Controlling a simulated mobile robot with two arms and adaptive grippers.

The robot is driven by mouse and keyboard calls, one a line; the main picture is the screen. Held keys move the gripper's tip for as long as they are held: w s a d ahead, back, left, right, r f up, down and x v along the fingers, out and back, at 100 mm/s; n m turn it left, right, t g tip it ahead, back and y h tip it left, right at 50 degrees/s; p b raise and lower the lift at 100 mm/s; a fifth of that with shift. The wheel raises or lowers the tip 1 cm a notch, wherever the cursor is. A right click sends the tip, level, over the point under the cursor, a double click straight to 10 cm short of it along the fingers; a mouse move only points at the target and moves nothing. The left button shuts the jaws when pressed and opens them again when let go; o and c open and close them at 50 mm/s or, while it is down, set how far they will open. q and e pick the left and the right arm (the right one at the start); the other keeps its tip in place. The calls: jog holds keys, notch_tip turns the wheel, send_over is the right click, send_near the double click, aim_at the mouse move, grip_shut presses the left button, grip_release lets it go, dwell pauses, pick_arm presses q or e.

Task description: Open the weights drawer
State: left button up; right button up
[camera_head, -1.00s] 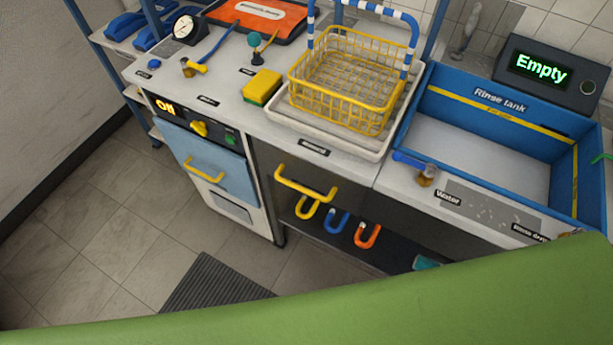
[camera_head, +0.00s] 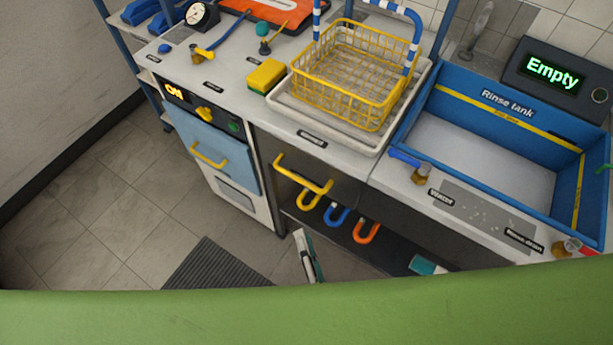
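The drawer (camera_head: 338,185) that best fits the weights drawer has a dark grey front under the counter and a yellow bar handle (camera_head: 302,180). It looks shut. The label above it is too small to read.
A blue door (camera_head: 230,173) with a yellow handle is left of the drawer. Yellow, blue and orange (camera_head: 367,233) hooks show below it. A yellow basket (camera_head: 360,75) stands in a white tray on the counter. The blue rinse tank (camera_head: 480,100) is right. A green surface fills the bottom edge.

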aim_at(295, 176)
notch_tip(295, 176, up, 6)
jog(key=m+t+h, duration=0.1)
jog(key=m+t, duration=0.1)
jog(key=m, duration=0.1)
jog(key=x, duration=0.9)
jog(key=d+b+x, duration=0.1)
jog(key=x, duration=0.4)
grip_shut()
